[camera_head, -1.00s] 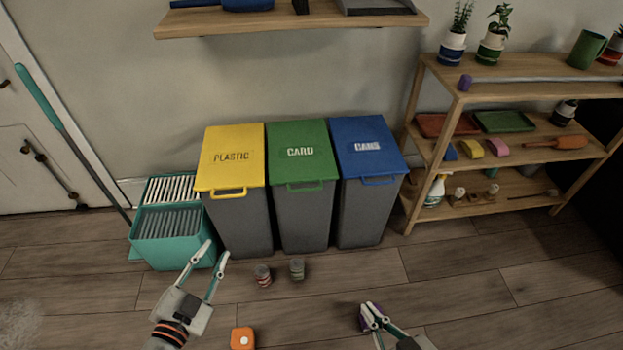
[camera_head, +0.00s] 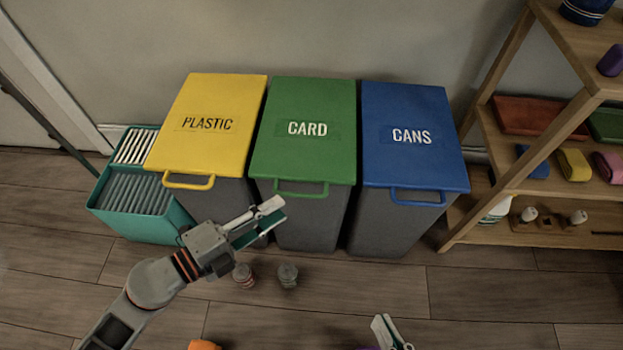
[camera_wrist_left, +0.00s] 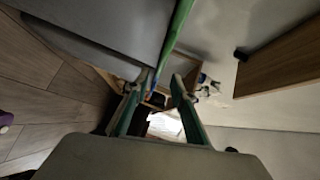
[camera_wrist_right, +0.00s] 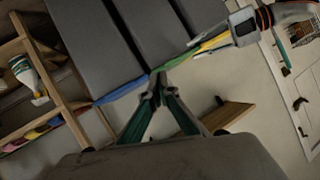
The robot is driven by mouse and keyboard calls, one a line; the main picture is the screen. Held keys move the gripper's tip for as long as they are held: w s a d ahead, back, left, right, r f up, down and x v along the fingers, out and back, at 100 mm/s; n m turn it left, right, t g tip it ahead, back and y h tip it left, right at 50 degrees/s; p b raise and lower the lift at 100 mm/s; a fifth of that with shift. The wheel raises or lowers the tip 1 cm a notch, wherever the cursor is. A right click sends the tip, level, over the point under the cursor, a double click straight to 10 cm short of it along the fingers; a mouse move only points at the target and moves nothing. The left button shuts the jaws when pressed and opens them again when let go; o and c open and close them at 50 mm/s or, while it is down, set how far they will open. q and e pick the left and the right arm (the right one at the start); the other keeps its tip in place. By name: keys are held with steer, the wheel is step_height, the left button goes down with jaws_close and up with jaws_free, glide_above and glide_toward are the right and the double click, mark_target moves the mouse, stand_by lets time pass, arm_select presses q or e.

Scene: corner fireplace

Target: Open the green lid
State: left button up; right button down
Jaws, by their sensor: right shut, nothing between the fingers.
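The green lid (camera_head: 305,105), marked CARD, lies closed on the middle grey bin (camera_head: 308,225), with a green loop handle (camera_head: 302,193) at its front edge. My left gripper (camera_head: 268,215) is in front of this bin, just below and left of the handle; its fingers are apart and empty. In the left wrist view, the green lid's edge (camera_wrist_left: 178,30) runs down towards the gap between my left fingers (camera_wrist_left: 160,85). My right gripper (camera_head: 384,332) is shut and empty at the bottom edge. In the right wrist view its fingertips (camera_wrist_right: 157,85) meet below the green lid's edge (camera_wrist_right: 172,62).
A yellow lid (camera_head: 215,105) and a blue lid (camera_head: 412,150) flank the green one, both closed. A teal bin (camera_head: 130,195) stands left, a wooden shelf (camera_head: 530,160) right. Two cans (camera_head: 243,275) (camera_head: 288,275) stand on the floor in front.

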mark_target(298, 197)
arm_select(q)
steer(key=shift+w+d, duration=0.45)
steer(key=shift+w, duration=0.05)
steer(key=shift+b+x, duration=0.45)
steer(key=shift+x, duration=2.8)
jaws_close()
arm_select(e)
steer(key=shift+s+a+m, duration=0.15)
steer(key=shift+a+m, duration=0.45)
